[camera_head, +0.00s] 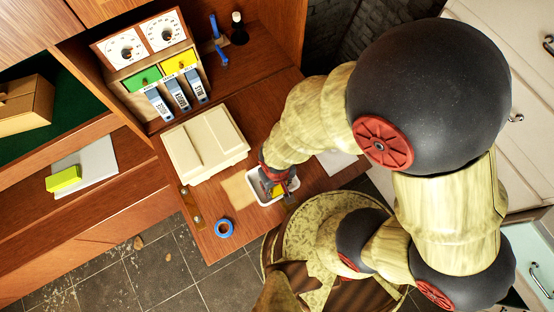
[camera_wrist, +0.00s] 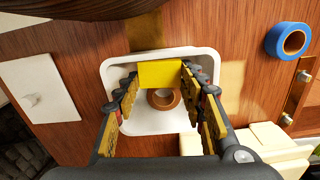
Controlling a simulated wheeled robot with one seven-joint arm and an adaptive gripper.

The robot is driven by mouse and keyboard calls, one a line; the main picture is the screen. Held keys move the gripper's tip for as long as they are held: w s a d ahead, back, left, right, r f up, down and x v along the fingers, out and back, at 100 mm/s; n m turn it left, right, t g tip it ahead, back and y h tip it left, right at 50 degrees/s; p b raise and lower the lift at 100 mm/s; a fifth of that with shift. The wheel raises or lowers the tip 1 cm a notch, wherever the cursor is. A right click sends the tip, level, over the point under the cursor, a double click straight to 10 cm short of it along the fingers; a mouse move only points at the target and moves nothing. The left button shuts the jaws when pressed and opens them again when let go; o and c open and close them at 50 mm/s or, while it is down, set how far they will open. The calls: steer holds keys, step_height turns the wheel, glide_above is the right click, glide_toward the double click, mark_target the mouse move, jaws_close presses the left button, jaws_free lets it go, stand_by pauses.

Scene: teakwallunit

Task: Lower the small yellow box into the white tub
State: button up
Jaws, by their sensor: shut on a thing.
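The small yellow box (camera_wrist: 160,73) is between the fingertips of my gripper (camera_wrist: 160,78), which is shut on it. In the wrist view the box is in front of the white tub (camera_wrist: 185,52), overlapping its far part. A brown ring-shaped thing (camera_wrist: 163,99) shows within the tub's outline, just below the box in the picture. In the head view my gripper (camera_head: 277,186) is over the white tub (camera_head: 251,186), and a bit of the yellow box (camera_head: 279,190) shows there. My gripper hides part of the tub. I cannot tell how high the box is above the tub floor.
A cream folder-like case (camera_head: 204,143) lies left of the tub.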

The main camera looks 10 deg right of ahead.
steer(key=o, duration=1)
step_height(320, 180, up, 12)
stand_by(0.4)
step_height(320, 180, up, 13)
steer(key=t, duration=0.2)
glide_above(278, 188)
steer(key=w+d, duration=0.4)
steer(key=d, duration=0.1)
steer(key=w+d+r+m+t, duration=0.2)
steer(key=d+r+m+t, duration=0.1)
steer(key=d+r, duration=0.7)
steer(key=shift+r+m+t, duration=0.3)
steer(key=shift+r, duration=0.4)
